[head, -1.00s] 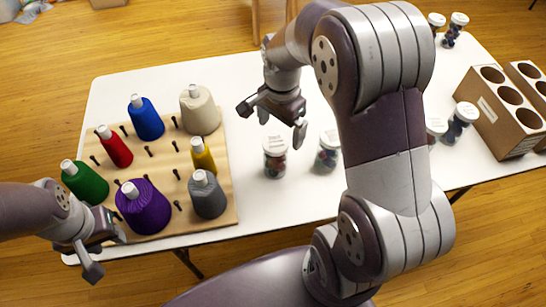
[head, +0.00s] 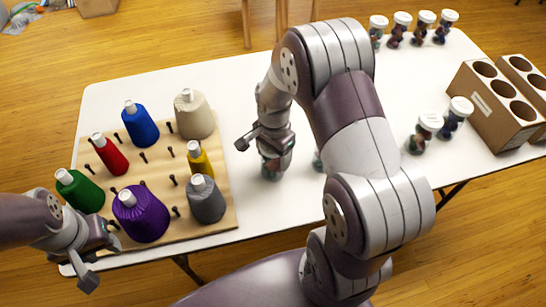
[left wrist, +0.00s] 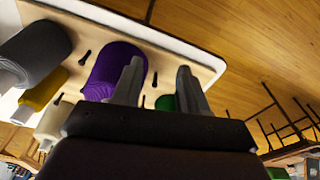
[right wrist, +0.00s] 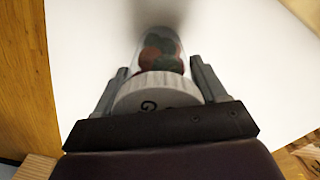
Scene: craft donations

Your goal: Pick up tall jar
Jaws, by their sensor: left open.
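A clear jar with a white lid and dark, multicoloured contents (head: 271,170) stands on the white table, partly hidden by my right gripper (head: 266,150). In the right wrist view its lid (right wrist: 158,90) bears a letter and lies between the two fingers of my right gripper (right wrist: 158,75). The fingers are spread on either side of it; whether they touch it is not clear. My left gripper (head: 95,262) is open and empty beside the purple spool, at the table's front left; it also shows in the left wrist view (left wrist: 158,80).
A wooden peg board (head: 150,180) with several thread cones fills the table's left. A second jar (head: 318,160) is mostly behind my right arm. Two jars (head: 424,132) stand right, several (head: 401,28) at the back. Cardboard holders (head: 490,105) with round holes stand far right.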

